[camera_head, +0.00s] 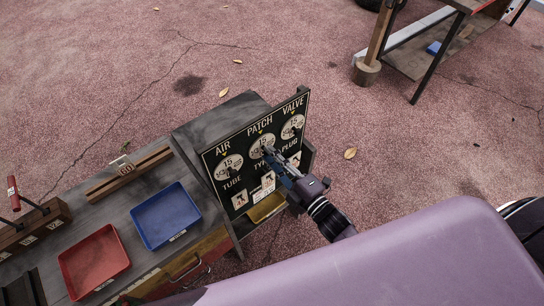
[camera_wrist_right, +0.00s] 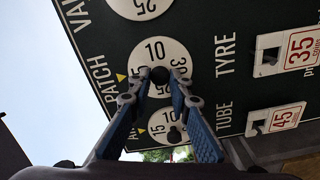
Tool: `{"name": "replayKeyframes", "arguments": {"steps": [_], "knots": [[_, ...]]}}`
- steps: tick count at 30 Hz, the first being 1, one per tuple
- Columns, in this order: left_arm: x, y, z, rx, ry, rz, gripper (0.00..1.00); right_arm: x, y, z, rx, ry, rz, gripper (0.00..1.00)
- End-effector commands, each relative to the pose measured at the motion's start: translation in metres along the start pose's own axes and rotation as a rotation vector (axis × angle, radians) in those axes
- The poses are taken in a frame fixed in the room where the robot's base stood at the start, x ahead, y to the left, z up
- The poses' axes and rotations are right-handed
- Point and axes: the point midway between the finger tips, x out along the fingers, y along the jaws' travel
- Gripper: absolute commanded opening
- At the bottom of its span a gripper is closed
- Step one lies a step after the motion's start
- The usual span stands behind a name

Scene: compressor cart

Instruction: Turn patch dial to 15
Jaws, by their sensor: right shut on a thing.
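The dark upright panel (camera_head: 213,158) carries three white dials labelled AIR, PATCH and VALVE. The patch dial (camera_head: 257,142) is the middle one, and "15" shows near its top in the head view. My right gripper (camera_head: 270,152) reaches it from the lower right and is shut on its knob. In the right wrist view the patch dial (camera_wrist_right: 152,52) shows "10" above the dark knob (camera_wrist_right: 159,75), which lies between the fingertips. A yellow pointer (camera_wrist_right: 121,77) is beside the dial. The fingers cover part of the numbers, so the exact reading at the pointer is unclear. My left gripper is not in view.
The air dial (camera_head: 229,167) and valve dial (camera_head: 292,127) flank the patch dial closely. Price tags (camera_wrist_right: 285,118) and slots sit below. A blue tray (camera_head: 166,215) and a red tray (camera_head: 94,262) stand on the cart top. Open pavement lies behind the cart.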

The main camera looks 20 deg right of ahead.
Motion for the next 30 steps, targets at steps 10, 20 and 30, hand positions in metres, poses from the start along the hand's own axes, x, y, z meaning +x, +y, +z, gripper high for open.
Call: {"name": "replayKeyframes", "arguments": {"steps": [10, 20, 30], "knots": [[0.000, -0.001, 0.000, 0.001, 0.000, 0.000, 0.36, -0.001, -0.001, -0.001, -0.005, 0.000, -0.002, 0.00], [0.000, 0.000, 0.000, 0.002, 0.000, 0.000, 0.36, 0.000, -0.001, 0.000, -0.004, 0.000, -0.001, 0.36], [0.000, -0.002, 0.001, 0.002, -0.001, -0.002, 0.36, -0.014, -0.001, 0.000, -0.004, -0.001, -0.002, 0.36]]}}
